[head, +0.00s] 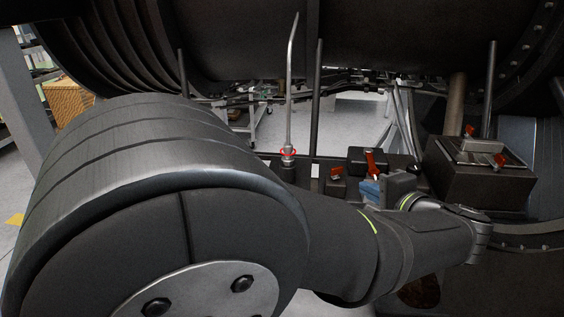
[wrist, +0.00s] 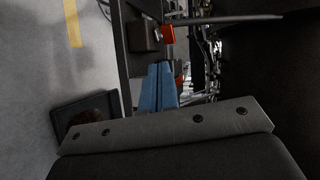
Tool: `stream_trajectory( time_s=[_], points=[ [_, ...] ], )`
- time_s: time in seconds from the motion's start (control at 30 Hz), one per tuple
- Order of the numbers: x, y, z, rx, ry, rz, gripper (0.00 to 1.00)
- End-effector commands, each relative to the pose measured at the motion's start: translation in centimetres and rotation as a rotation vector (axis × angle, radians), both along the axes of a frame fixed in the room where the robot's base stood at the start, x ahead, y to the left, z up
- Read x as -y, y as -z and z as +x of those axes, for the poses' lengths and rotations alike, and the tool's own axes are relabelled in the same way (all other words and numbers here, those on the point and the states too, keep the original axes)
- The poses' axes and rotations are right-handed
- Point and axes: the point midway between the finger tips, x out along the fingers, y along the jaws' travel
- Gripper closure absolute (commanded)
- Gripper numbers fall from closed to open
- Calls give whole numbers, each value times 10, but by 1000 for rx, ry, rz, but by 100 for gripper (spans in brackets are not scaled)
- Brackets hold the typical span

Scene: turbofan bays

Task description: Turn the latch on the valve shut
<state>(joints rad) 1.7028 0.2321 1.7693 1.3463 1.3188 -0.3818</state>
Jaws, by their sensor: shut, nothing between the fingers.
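My gripper (head: 371,190) is shut and empty, its blue fingers beside the dark block with an upright red latch (head: 371,163). In the wrist view its two blue fingers (wrist: 160,68) lie together at the centre. A smaller dark block with a red latch (head: 336,172) stands left of it. One red latch (wrist: 168,34) on a dark block shows just above the fingertips in the wrist view, apart from them. Another red part (wrist: 179,80) is partly hidden behind the fingers. I cannot tell which latch belongs to the valve, or whether the fingers touch one.
A larger black box (head: 475,185) with red latches on top stands at the right. A bent metal rod with a red ring (head: 288,152) and a dark post (head: 317,100) rise behind my arm. The large dark engine casing (head: 230,40) hangs above.

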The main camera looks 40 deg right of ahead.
Motion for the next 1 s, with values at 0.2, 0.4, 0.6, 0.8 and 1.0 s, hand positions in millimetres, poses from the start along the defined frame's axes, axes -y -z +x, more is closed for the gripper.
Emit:
stream_trajectory(
  time_s=[0.2,0.4,0.6,0.8,1.0],
  points=[
    [10,12,40,0,-4,1,100],
    [17,11,63,0,-1,3,100],
    [20,11,71,1,1,2,100],
    [20,11,71,0,2,2,100],
    [21,11,72,1,-7,2,100]
  ],
)
